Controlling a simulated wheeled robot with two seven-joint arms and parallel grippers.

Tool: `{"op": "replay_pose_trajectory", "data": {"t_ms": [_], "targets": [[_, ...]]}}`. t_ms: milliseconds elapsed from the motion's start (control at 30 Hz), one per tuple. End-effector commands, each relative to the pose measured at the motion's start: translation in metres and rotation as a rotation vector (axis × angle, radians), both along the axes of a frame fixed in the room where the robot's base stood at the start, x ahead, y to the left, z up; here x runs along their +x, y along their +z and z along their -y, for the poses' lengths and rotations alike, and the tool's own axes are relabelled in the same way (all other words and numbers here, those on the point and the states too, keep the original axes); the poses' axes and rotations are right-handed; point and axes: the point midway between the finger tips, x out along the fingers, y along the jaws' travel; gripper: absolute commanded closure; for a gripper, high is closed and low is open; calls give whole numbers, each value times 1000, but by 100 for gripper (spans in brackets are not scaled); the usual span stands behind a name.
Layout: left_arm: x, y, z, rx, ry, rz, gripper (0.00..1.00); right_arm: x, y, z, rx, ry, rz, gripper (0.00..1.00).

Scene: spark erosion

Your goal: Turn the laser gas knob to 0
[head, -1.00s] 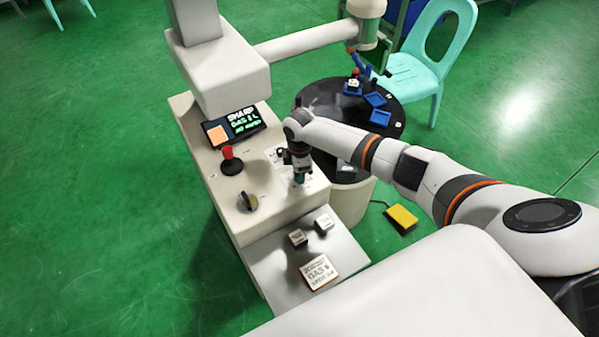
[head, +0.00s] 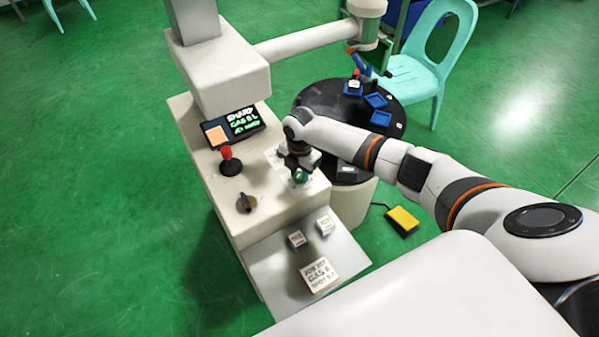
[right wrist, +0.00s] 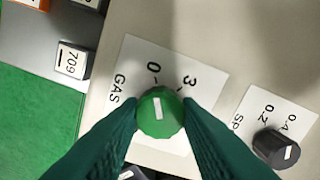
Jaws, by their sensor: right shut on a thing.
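The green gas knob (right wrist: 161,112) shows in the right wrist view on a white label plate (right wrist: 128,62) marked GAS, with 0 and 3 visible. Its white pointer line points up the picture, close to the line toward the 0. The teal fingers of my right gripper (right wrist: 160,125) are shut on the knob, one on each side. They cover the lower part of the label. In the head view, my right gripper (head: 300,176) points down at the right side of the beige machine panel (head: 265,195). My left gripper is out of view.
A black knob (right wrist: 277,148) sits close on the right in the wrist view. The panel also carries a red-topped joystick (head: 228,160), a dark rotary knob (head: 246,203) and a screen (head: 236,127). Small labelled blocks (head: 318,275) are on the lower shelf. A yellow pedal (head: 403,220) lies on the floor.

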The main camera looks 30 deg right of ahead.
Motion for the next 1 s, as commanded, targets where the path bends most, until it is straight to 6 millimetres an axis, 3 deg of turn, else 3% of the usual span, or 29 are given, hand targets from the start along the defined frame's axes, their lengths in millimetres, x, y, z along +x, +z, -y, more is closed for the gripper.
{"op": "replay_pose_trajectory", "data": {"t_ms": [500, 533, 667, 1000], "targets": [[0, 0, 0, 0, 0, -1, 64, 1, 1, 0, 1, 23, 2, 92], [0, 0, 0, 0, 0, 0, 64, 1, 1, 0, 1, 23, 2, 68], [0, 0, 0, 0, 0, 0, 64, 1, 1, 0, 1, 22, 2, 48], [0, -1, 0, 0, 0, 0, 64, 1, 4, 0, 1, 21, 2, 48]]}}
